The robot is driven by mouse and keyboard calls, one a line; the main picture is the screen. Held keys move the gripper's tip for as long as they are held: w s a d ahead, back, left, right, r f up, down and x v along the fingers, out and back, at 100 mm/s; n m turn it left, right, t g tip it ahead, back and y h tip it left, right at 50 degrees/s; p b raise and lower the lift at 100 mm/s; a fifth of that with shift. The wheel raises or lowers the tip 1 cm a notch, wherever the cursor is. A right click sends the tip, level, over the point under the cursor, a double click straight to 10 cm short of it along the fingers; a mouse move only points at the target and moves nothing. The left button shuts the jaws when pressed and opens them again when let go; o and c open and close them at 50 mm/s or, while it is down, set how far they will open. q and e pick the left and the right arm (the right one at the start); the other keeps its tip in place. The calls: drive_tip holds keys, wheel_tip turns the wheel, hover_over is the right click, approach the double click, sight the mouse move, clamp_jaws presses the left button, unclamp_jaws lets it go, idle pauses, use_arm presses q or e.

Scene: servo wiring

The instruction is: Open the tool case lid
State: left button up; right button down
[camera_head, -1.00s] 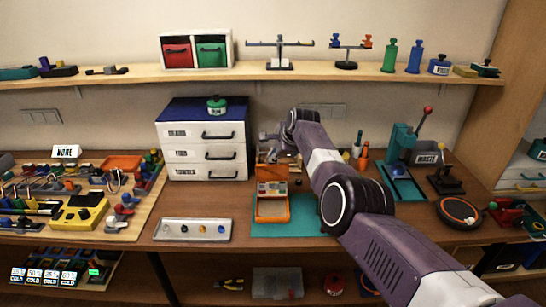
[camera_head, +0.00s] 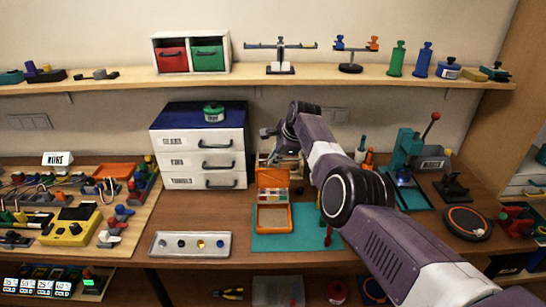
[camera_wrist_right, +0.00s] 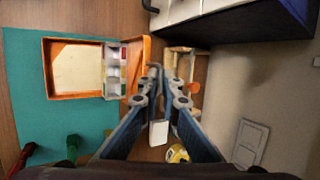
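The orange tool case (camera_head: 290,218) sits on the teal mat (camera_head: 300,243). Its lid (camera_head: 272,178) stands raised at the back edge, and a tray of small coloured parts (camera_head: 272,195) shows in front of it. In the right wrist view the open case (camera_wrist_right: 47,70) is at left, with the raised lid (camera_wrist_right: 141,55) edge-on beside my fingers. My right gripper (camera_wrist_right: 165,74) is behind the lid, its fingertips separated by a narrow gap with nothing seen held; contact with the lid is unclear. In the head view its fingers are partly hidden. My left gripper is not in view.
A white drawer unit (camera_head: 205,150) with a blue top stands left of the case. A metal tray (camera_head: 190,244) lies front left. A teal press (camera_head: 403,160) and a round orange-rimmed pad (camera_head: 464,221) are at right. Red and green handles stand on the mat's right side.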

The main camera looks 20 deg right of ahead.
drive_tip(key=shift+w+r, duration=0.15)
drive_tip(key=shift+w, duration=0.05)
idle(0.3)
drive_tip(key=c, duration=2.2)
unclamp_jaws()
drive_tip(key=shift+s, duration=0.1)
drive_tip(key=v, duration=1.2)
